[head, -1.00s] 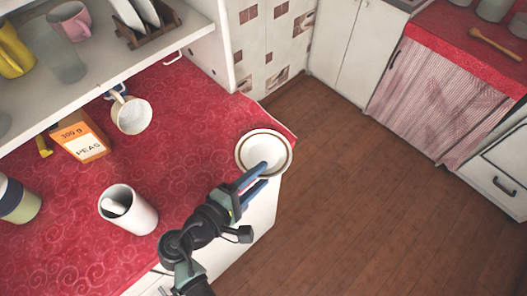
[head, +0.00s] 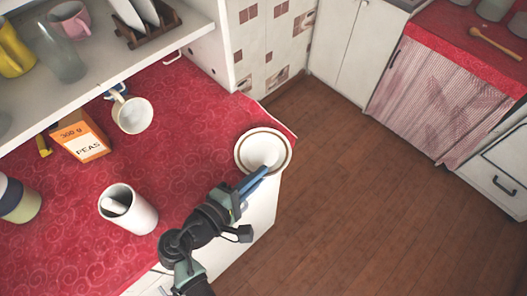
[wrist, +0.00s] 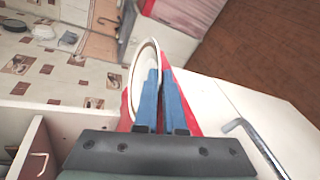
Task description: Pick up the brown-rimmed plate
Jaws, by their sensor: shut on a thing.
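The brown-rimmed plate (head: 246,151) is round and white with a brown band, at the right corner of the red counter in the head view. The fingers hide part of the rim. I cannot tell whether the plate rests on the counter or is just clear of it.
A white cup with something in it (head: 142,217), an orange peas box (head: 83,143) and a hanging cup (head: 132,115) are on the left. A shelf (head: 110,65) overhangs the counter (head: 185,120). Brown floor (head: 350,200) lies open to the right.

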